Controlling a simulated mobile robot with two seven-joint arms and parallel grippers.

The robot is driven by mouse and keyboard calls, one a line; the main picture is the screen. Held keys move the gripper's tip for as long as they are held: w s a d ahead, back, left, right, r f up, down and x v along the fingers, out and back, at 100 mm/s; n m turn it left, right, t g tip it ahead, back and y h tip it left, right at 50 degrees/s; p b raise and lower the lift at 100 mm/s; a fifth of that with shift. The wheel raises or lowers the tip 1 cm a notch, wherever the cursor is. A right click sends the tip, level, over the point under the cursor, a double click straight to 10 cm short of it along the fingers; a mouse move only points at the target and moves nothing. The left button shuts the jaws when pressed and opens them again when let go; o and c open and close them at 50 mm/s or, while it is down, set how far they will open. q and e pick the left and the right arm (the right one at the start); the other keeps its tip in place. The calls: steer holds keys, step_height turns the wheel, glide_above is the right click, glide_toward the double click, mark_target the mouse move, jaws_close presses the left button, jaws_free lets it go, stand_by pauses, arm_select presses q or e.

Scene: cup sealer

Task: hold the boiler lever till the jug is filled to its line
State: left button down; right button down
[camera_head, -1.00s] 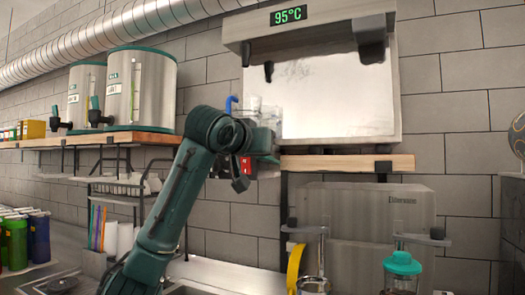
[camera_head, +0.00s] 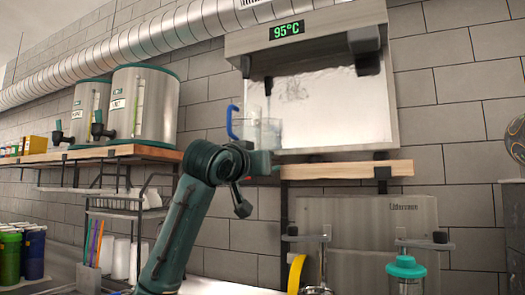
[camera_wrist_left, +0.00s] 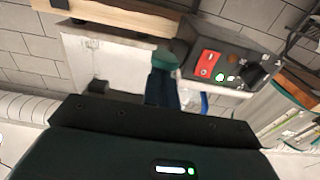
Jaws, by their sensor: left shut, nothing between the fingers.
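The boiler (camera_head: 335,120), with a green 95°C display (camera_head: 287,30), is on the wall. Dark fittings, perhaps taps or levers, hang at its left (camera_head: 246,66) and right (camera_head: 366,50). A clear jug (camera_head: 266,132) with a blue handle (camera_head: 232,122) stands below the left fitting. Faint pale streaks, perhaps water, show above it; its level and line are too small to tell. My left gripper (camera_head: 266,163) is just below the jug, partly hidden by its own wrist. In the left wrist view its fingers (camera_wrist_left: 163,72) are shut and empty. My right gripper is out of view.
A dark box with a red panel (camera_wrist_left: 207,64) and a knob is close to my left fingers. A wooden shelf (camera_head: 345,168) runs below the boiler. Two steel urns (camera_head: 145,103) stand on the left shelf. A teal-lidded container (camera_head: 405,266) is lower right.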

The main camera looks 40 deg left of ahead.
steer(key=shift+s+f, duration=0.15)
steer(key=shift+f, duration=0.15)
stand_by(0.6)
arm_select(q)
steer(key=shift+f, duration=0.1)
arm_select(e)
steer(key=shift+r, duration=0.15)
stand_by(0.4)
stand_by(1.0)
